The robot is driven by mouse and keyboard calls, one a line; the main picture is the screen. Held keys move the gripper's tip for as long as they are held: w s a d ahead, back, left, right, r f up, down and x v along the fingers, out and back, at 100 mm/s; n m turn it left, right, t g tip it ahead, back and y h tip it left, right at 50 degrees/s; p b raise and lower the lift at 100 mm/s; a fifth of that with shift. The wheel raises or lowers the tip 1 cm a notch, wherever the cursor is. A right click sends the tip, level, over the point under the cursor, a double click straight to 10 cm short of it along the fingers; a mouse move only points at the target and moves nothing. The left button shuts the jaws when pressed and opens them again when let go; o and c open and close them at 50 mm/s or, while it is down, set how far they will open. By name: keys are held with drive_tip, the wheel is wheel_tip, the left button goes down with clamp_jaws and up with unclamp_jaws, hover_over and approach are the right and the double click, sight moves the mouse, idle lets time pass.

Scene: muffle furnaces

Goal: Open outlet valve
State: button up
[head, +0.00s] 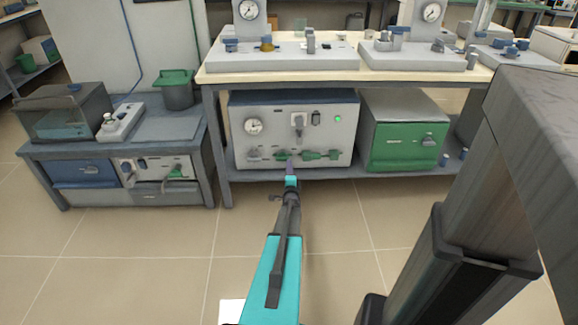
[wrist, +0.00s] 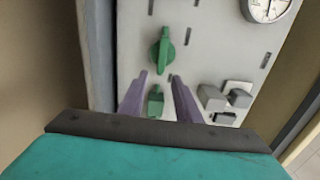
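In the head view, a light grey unit (head: 325,136) on the lower shelf has green valve handles (head: 313,156) along the bottom of its front panel. My gripper (head: 290,165) reaches to that row, near the left green handle. The wrist view shows the panel turned sideways, with one green handle (wrist: 163,51) ahead of the fingers. A second green part (wrist: 155,101) shows between my two purple fingers (wrist: 158,88). The fingers stand apart; I cannot tell whether they touch it. No readable label shows which valve is the outlet.
The unit has a round gauge (head: 253,126), also in the wrist view (wrist: 266,6), and grey switch blocks (wrist: 225,97). A green-fronted box (head: 405,146) stands to its right. A low bench (head: 180,128) stands left. The tiled floor in front is clear.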

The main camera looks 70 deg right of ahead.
drive_tip(key=p+v, duration=0.1)
drive_tip(key=v, duration=0.8)
drive_tip(key=shift+s, duration=0.2)
drive_tip(key=shift+a, duration=0.1)
idle(0.5)
